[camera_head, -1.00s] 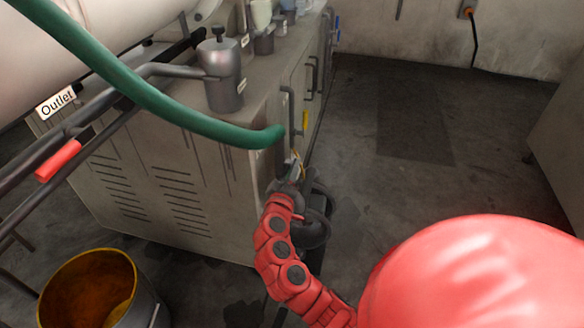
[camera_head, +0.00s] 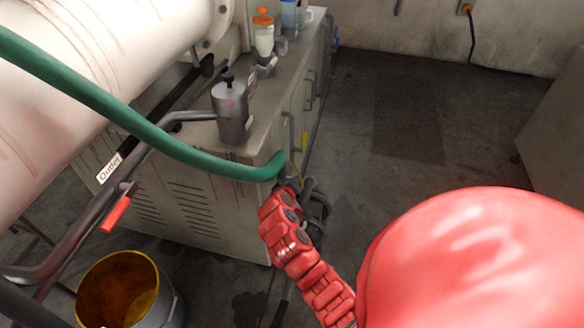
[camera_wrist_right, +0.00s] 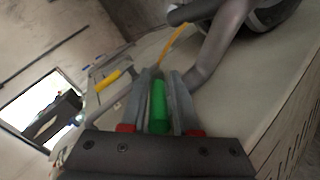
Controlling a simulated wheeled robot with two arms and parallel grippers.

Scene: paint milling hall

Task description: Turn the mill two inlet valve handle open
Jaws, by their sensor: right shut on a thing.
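My right arm reaches down to the end of the bench, and my right gripper (camera_wrist_right: 158,85) is shut on a green handle (camera_wrist_right: 158,105) in the right wrist view. The handle lies lengthwise between the two grey fingers, close to the palm. A grey bent pipe (camera_wrist_right: 213,50) passes just right of the fingers. In the head view the gripper and this handle are hidden by the wrist, below the end of the green hose (camera_head: 265,170). No label naming mill two is readable. My left gripper is not in view.
A red handle (camera_head: 116,214) sits on the pipe beside the Outlet label (camera_head: 109,168). A metal canister (camera_head: 230,112) stands on the bench (camera_head: 262,100). A bucket (camera_head: 175,300) is at bottom left. A yellow grip (camera_wrist_right: 108,80) is left of the fingers. The floor at right is clear.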

